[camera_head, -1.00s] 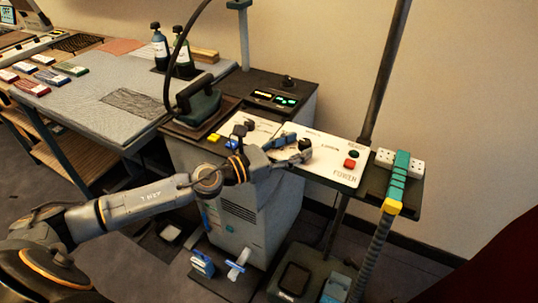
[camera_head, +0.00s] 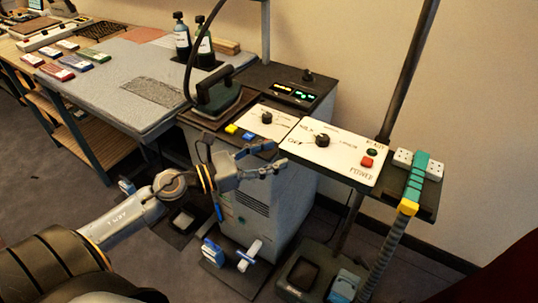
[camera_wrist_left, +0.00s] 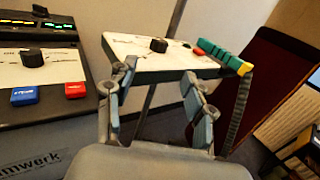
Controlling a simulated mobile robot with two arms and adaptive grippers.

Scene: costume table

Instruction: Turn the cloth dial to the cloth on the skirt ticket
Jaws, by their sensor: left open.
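A white panel (camera_head: 345,157) carries a black dial (camera_head: 323,140), with an OFF mark and small words around it. The dial also shows in the left wrist view (camera_wrist_left: 158,45), beyond my fingers. A second black dial (camera_head: 267,118) sits on a smaller white panel to the left; which one is the cloth dial I cannot read for certain. My left gripper (camera_head: 276,158) is open and empty, in front of the panels' near edge, apart from both dials. In the left wrist view its fingers (camera_wrist_left: 160,82) spread below the right dial. I cannot identify the skirt ticket. My right gripper is out of view.
A red button (camera_head: 367,162) is right of the dial, near a teal strap (camera_head: 416,175). An iron (camera_head: 217,97) stands behind. Several coloured packets (camera_head: 55,72) lie far left.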

